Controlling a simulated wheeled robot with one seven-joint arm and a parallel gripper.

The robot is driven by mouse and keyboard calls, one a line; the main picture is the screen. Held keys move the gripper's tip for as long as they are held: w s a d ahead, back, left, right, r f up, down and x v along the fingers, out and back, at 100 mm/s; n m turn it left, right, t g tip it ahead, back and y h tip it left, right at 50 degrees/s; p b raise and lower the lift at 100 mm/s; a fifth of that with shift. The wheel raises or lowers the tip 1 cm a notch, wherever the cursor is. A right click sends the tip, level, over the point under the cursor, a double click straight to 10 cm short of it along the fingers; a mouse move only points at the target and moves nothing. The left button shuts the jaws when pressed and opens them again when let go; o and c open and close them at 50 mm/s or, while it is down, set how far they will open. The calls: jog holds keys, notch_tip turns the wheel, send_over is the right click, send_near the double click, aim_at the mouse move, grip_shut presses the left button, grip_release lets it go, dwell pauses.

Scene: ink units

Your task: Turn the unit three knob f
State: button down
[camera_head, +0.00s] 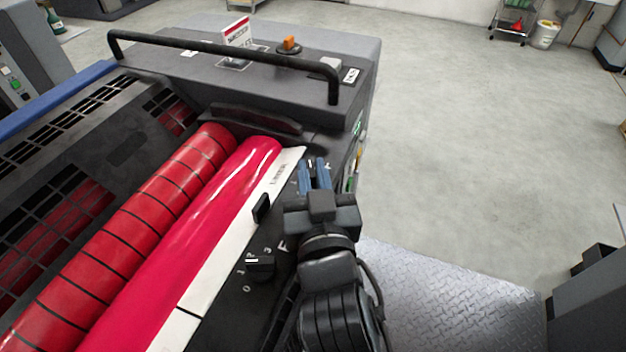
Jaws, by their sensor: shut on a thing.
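My gripper (314,176) has two blue fingers and reaches down to the black panel beside the rollers, near its far end. It is shut on a small dark knob (311,164) that is mostly hidden between the fingers; its pointer direction cannot be told. A small white mark beside it is too small to read. Nearer to me, a black knob (260,268) with a white pointer line stands free on the same panel, left of my wrist. White marks 0 and 3 and a larger letter that looks like F are printed around it.
Red rollers (200,235) and a white strip (230,240) run along the left of the panel. A black tab (261,208) stands up at the strip. A black handrail (225,50) crosses the unit top behind. Open floor (470,140) lies to the right.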

jog(key=shift+f, duration=0.15)
dwell(0.3)
jog(key=c, duration=1.2)
grip_release()
jog(key=shift+s+d+b, duration=0.2)
jog(key=shift+s+b, duration=0.2)
jog(key=shift+s, duration=0.9)
jog(key=shift+s+d+b, duration=0.2)
jog(key=shift+s+b, duration=0.15)
jog(key=shift+s, duration=0.95)
jog(key=shift+s+d+b, duration=0.2)
jog(key=shift+s+b, duration=0.2)
jog(key=shift+s, duration=0.9)
jog(key=shift+o, duration=0.4)
